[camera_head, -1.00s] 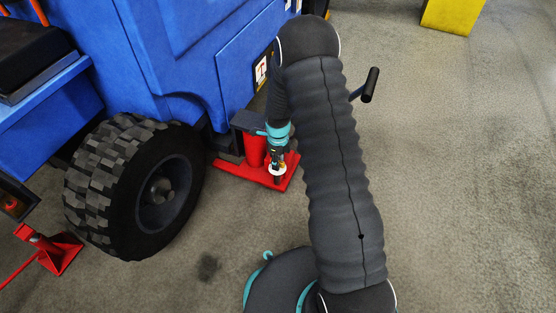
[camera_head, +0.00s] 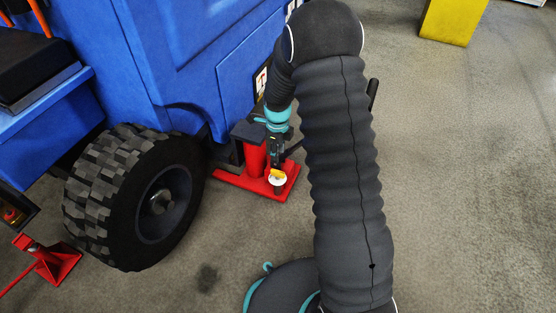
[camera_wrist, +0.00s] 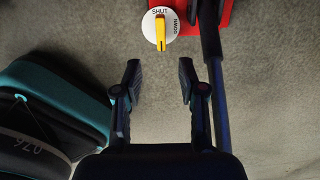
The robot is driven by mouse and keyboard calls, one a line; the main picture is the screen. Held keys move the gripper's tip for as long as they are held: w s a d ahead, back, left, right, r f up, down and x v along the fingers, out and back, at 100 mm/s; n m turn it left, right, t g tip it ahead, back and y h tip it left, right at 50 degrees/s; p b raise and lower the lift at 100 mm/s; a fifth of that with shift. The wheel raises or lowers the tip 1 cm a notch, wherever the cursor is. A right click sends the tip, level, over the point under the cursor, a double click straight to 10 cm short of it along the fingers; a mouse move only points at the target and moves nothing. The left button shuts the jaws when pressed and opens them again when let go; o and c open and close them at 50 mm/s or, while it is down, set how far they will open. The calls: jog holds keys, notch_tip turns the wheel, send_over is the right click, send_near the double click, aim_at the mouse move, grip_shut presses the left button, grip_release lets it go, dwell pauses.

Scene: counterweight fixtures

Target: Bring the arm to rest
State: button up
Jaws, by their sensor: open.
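My gripper (camera_wrist: 160,82) is open and empty, its two dark fingers spread apart in the wrist view. A round white dial with a yellow lever (camera_wrist: 160,30) is ahead of the fingertips, clear of them. The dial carries the words SHUT and DOWN, and the lever lies along the line from SHUT toward my gripper. In the head view the dial (camera_head: 278,180) sits at the red jack (camera_head: 255,154) beside the blue vehicle. My arm reaches over from the lower right, and my gripper is small and partly unclear just above the dial.
The blue vehicle (camera_head: 200,60) and its big black tyre (camera_head: 130,205) stand at the left. A black handle bar (camera_wrist: 210,50) runs close to the right finger. A small red stand (camera_head: 50,262) is at lower left. A yellow block (camera_head: 450,20) is far right; grey floor there is open.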

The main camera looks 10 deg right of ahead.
jog(key=shift+r, duration=0.65)
jog(key=s+n+g, duration=0.1)
jog(key=s+n, duration=0.4)
jog(key=n, duration=0.5)
jog(key=s+r+n+t+p, duration=0.2)
jog(key=s+r+n, duration=0.3)
jog(key=r, duration=0.8)
jog(key=s+r+n+t+p, duration=0.2)
jog(key=s+r+n+p, duration=0.2)
jog(key=s+r, duration=0.8)
jog(key=s+r+n+t+p, duration=0.2)
jog(key=s+r+n, duration=0.4)
jog(key=r, duration=0.8)
jog(key=shift+s+d+t+p, duration=0.3)
jog(key=shift+s+p, duration=0.45)
jog(key=shift+s, duration=0.4)
jog(key=shift+r, duration=0.1)
